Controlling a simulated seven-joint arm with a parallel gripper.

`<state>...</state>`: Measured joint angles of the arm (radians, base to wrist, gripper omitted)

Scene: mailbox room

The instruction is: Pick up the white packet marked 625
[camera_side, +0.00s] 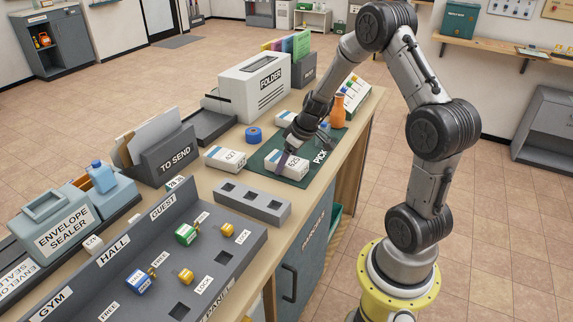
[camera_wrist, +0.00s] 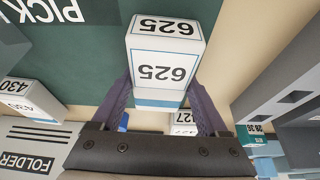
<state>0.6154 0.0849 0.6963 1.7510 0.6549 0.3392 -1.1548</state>
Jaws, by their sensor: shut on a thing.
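The white packet marked 625 (camera_side: 288,165) has a blue band and lies at the front edge of the green PICK mat (camera_side: 292,180) in the side view. It fills the upper middle of the wrist view (camera_wrist: 163,70), its number upside down there. My gripper (camera_side: 285,155) reaches down to it from behind, and its two purple fingers (camera_wrist: 160,97) stand on either side of the packet, shut on it. I cannot tell whether the packet is clear of the mat.
Packet 427 (camera_side: 225,159) lies left of the mat, with a blue tape roll (camera_side: 253,134) behind it. Packet 430 (camera_wrist: 28,98) is near my gripper. An orange bottle (camera_side: 338,110) stands behind. A grey tray with square holes (camera_side: 251,203) lies in front.

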